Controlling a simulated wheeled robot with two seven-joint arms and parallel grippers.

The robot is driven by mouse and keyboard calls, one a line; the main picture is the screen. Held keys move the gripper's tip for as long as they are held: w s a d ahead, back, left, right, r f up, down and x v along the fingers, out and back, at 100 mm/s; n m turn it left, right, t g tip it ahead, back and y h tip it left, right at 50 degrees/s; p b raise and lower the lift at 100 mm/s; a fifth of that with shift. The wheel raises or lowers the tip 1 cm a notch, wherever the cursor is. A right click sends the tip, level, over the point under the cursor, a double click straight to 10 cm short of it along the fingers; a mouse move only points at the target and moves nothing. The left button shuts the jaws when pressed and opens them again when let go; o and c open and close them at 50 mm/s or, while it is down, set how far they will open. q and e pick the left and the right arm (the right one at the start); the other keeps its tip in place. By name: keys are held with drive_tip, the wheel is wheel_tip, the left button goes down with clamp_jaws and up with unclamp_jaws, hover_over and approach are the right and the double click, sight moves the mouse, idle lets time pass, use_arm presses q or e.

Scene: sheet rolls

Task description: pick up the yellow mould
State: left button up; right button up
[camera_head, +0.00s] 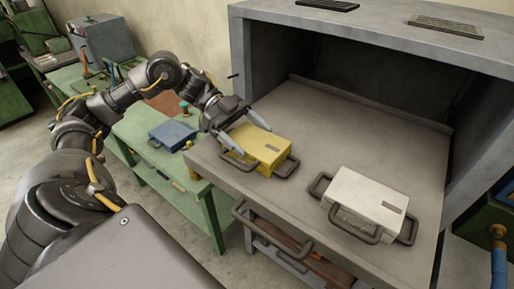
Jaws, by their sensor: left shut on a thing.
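The yellow mould (264,146) is a flat box with dark looped handles on its sides. It is at the left front part of the grey metal shelf (310,115) of the open cabinet. My left gripper (245,134) reaches in from the left. I cannot tell whether the mould is lifted off the shelf. My right gripper is not in view.
A white mould (366,200) with dark handles sits on the shelf to the right. A blue mould (172,134) lies on the green bench (150,165) to the left. The cabinet's wall and roof enclose the shelf's back. Bare shelf lies between the yellow and white moulds.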

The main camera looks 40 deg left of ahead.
use_arm(q)
drive_tip(key=shift+w+r, duration=0.1)
drive_tip(key=shift+r, duration=0.05)
drive_tip(key=shift+r, duration=0.75)
drive_tip(key=s+a+r+b, duration=0.1)
drive_tip(key=s+r+b, duration=1)
drive_tip(key=s, duration=0.3)
drive_tip(key=shift+a+r, duration=0.15)
drive_tip(key=shift+r, duration=0.05)
drive_tip(key=shift+s, duration=0.15)
